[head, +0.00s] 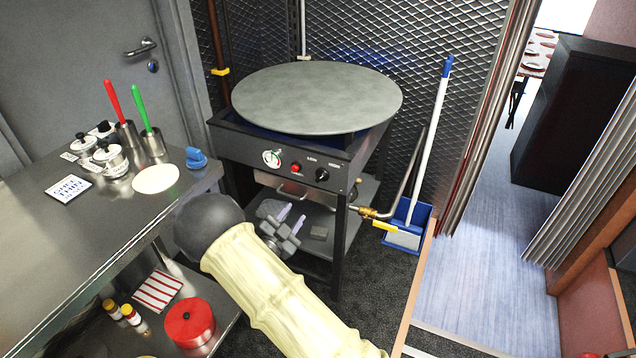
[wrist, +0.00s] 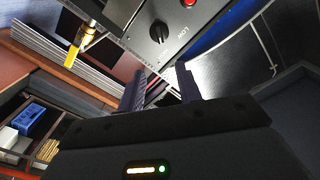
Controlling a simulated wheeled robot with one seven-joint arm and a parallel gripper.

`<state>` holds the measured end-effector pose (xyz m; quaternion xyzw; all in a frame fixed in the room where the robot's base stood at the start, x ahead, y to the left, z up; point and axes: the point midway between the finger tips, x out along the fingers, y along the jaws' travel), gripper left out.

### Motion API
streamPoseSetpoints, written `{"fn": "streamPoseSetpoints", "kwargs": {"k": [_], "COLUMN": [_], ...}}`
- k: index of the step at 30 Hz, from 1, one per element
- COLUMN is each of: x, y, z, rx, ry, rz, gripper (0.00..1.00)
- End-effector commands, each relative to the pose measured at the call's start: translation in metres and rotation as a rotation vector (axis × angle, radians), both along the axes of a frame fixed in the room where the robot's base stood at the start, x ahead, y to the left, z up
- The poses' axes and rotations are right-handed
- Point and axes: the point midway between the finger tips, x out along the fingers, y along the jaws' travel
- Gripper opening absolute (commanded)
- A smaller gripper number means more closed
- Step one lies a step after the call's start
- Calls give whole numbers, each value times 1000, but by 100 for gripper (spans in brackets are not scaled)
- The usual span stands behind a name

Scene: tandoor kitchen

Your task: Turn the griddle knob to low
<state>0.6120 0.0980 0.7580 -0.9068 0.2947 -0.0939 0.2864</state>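The griddle (head: 316,98) is a large round grey plate on a dark stand. Its black knob (head: 322,174) is on the right of the front panel (head: 268,145), beside a red button and a dial. In the wrist view the knob (wrist: 158,33) sits beyond the fingertips, next to the word LOW. Its exact setting is too small to tell. My gripper (head: 291,217) is below and left of the knob in the head view, apart from it. In the wrist view my gripper (wrist: 161,75) has its two fingers apart, with nothing between them.
A yellow-handled gas valve (head: 368,212) and pipe are right of the stand. A blue dustpan (head: 408,225) with a white-handled brush stands beyond. A steel counter (head: 85,230) with utensils is at left. A lower shelf (head: 345,225) lies under the griddle.

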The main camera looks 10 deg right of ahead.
Motion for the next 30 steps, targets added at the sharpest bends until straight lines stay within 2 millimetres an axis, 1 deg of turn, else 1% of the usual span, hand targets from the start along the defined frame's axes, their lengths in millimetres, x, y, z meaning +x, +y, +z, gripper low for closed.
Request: {"fn": "streamPoseSetpoints", "kwargs": {"k": [5, 24, 27, 30], "x": [21, 112, 123, 130], "y": [-16, -82, -90, -95], "z": [0, -1, -1, 0], "rx": [-1, -1, -1, -1], "ry": [-2, 0, 1, 2], "rz": [-3, -1, 0, 1], "gripper": [35, 35, 35, 35]}}
